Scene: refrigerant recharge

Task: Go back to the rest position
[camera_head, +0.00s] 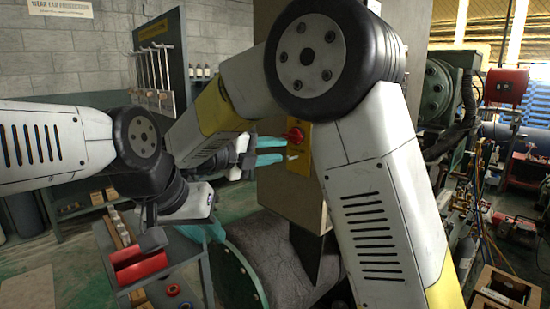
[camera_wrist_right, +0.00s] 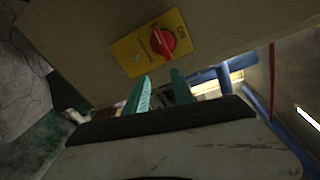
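My right gripper (camera_head: 268,151) is in front of the beige cabinet, its two teal fingers apart with nothing between them. In the right wrist view the fingers (camera_wrist_right: 158,92) also stand apart, just below a yellow plate (camera_wrist_right: 140,53) with a red rotary knob (camera_wrist_right: 163,41). In the head view the knob (camera_head: 295,135) and yellow plate (camera_head: 299,160) are partly covered by my right arm. My left gripper (camera_head: 208,232) points down beside the small cart, its teal fingers partly hidden, so its opening is unclear.
A cart (camera_head: 190,250) with a red tray (camera_head: 138,266) stands at lower left. A dark grey cylinder with a green flange (camera_head: 236,272) lies below the cabinet (camera_head: 290,205). A tool board (camera_head: 160,65) is behind. Machinery and hoses (camera_head: 480,200) crowd the right.

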